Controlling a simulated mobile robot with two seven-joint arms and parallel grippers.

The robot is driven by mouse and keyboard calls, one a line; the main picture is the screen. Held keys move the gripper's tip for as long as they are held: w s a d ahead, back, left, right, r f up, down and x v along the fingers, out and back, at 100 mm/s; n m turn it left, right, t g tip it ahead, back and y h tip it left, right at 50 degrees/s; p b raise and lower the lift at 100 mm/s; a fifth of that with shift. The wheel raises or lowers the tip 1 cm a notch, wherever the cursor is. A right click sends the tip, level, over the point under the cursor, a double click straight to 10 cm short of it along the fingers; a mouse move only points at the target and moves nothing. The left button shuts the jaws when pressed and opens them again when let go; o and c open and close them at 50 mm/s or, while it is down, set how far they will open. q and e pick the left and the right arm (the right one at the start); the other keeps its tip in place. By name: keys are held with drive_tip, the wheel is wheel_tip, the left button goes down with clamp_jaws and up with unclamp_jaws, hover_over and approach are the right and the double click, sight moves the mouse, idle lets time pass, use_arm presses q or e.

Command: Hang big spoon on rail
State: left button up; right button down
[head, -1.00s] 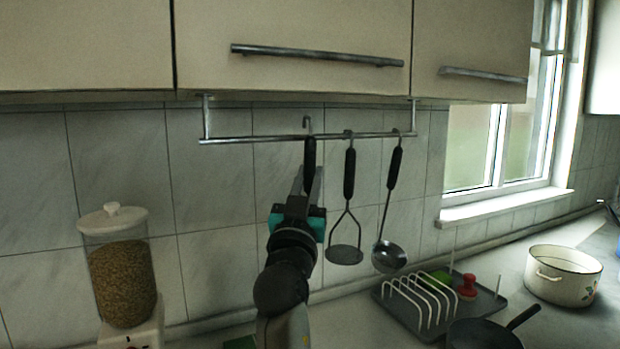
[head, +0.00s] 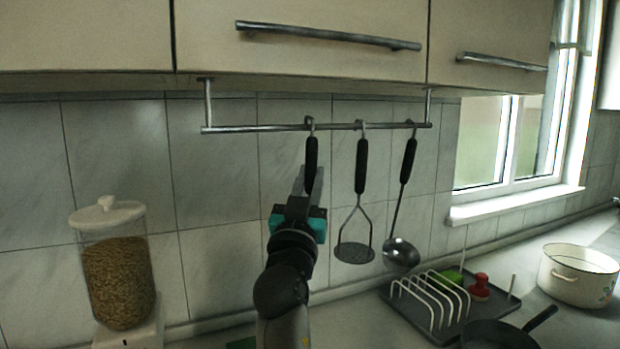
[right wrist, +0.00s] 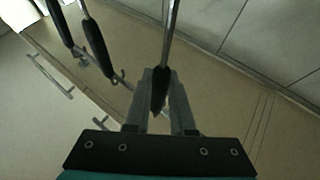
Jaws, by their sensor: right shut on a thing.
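The big spoon's black handle (head: 311,158) stands upright in front of the wall, with its metal hook at the rail (head: 250,129). I cannot tell whether the hook bears on the rail. My right gripper (head: 308,186) is shut on the handle. Its lower part is hidden behind my arm in the head view. In the right wrist view the handle (right wrist: 160,88) sits between the fingers of the right gripper (right wrist: 160,100), and a metal shaft runs up from it. My left gripper is not in view.
A masher (head: 360,180) and a ladle (head: 402,250) hang on the rail to the right. Cabinets (head: 300,50) overhang the rail. Below are a grain jar (head: 120,270), a dish rack (head: 430,300), a dark pan (head: 495,335) and a white pot (head: 578,275).

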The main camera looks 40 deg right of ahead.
drive_tip(key=shift+s+f, duration=0.1)
idle(0.3)
drive_tip(key=c, duration=0.7)
unclamp_jaws()
drive_tip(key=shift+f, duration=0.1)
